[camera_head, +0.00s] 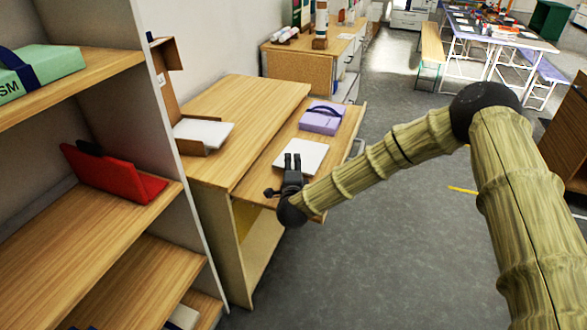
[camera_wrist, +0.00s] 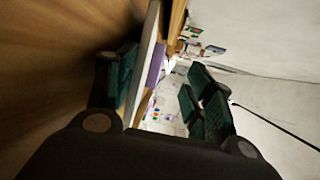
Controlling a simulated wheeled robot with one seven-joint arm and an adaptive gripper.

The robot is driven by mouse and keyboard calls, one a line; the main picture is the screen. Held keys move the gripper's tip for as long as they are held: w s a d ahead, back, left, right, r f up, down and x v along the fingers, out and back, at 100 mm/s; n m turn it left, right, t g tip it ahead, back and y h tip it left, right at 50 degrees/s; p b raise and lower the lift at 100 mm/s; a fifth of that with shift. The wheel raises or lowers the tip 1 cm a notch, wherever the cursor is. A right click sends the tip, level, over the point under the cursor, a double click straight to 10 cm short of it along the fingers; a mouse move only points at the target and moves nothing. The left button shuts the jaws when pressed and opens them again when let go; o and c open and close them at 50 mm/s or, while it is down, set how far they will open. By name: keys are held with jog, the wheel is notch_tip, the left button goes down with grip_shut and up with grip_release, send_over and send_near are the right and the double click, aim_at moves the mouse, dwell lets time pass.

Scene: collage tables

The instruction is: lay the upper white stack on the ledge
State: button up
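A flat white stack (camera_head: 304,154) is at the near part of the wooden ledge (camera_head: 262,178), which runs along the desk's right side. It appears to lie flat; a small gap below it cannot be ruled out. My gripper (camera_head: 292,161) is at its near edge, with fingers pointing away over it. In the wrist view the fingers (camera_wrist: 160,92) stand apart; the stack's thin white edge (camera_wrist: 146,58) runs close beside the left finger, with clear space towards the right finger. Another white stack (camera_head: 208,132) lies in a cardboard holder on the higher desk top.
A purple box (camera_head: 322,118) with a dark band sits on the ledge beyond the white stack. The desk top (camera_head: 245,105) is mostly bare. A shelf unit at left holds a red folder (camera_head: 110,175) and a green box (camera_head: 45,68). Open floor lies right of the ledge.

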jog(key=shift+f+b, duration=0.35)
dwell(0.3)
